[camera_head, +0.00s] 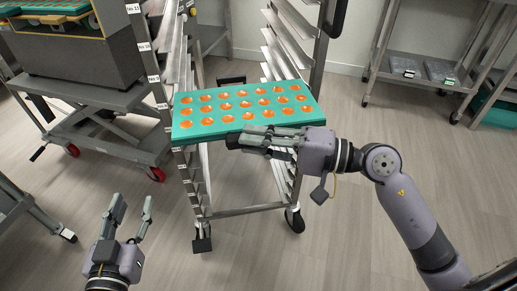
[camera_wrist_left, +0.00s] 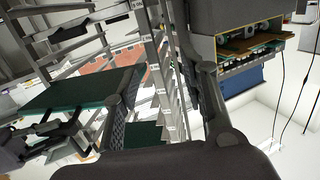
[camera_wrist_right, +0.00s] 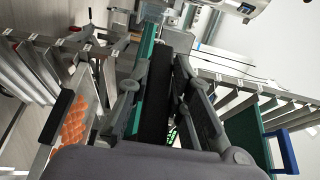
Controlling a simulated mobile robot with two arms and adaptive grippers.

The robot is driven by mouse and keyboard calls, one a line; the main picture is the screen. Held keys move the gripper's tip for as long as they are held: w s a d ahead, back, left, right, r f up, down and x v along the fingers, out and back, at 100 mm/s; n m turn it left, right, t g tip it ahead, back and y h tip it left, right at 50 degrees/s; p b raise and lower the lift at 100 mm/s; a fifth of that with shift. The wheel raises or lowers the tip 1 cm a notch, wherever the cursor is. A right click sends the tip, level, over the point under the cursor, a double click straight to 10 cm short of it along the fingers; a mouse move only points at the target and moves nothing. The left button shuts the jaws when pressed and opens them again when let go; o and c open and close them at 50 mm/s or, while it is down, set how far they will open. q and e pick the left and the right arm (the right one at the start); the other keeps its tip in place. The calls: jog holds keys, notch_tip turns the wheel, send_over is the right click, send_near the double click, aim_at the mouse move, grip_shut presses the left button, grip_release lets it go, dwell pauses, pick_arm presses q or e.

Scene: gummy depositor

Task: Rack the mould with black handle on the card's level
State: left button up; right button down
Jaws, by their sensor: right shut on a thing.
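The teal mould (camera_head: 240,104), with rows of orange-filled cavities, lies roughly level across the rack (camera_head: 196,190). I cannot tell if its edges touch the rails. My right gripper (camera_head: 250,140) is shut on its black handle (camera_wrist_right: 155,95) at the near edge. The handle lies between the fingers in the right wrist view. A dark piece (camera_head: 231,80) shows behind the mould's far edge. My left gripper (camera_head: 134,208) is open and empty, low at the left. The left wrist view shows a teal slab (camera_wrist_left: 80,95) beyond its spread fingers. I cannot make out a card.
Small labels (camera_head: 144,47) run down the rack's left upright. A grey cart (camera_head: 95,115) with a dark machine stands left. A blue handle (camera_wrist_right: 285,150) on a green board shows in the right wrist view. Shelving (camera_head: 415,80) stands back right. The floor at front centre is clear.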

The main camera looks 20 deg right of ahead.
pick_arm(q)
jog(key=shift+r+t, duration=0.3)
jog(key=shift+r, duration=0.2)
pick_arm(e)
jog(key=shift+w+r, duration=0.1)
jog(key=shift+w, duration=0.15)
pick_arm(q)
jog(key=shift+d, duration=0.1)
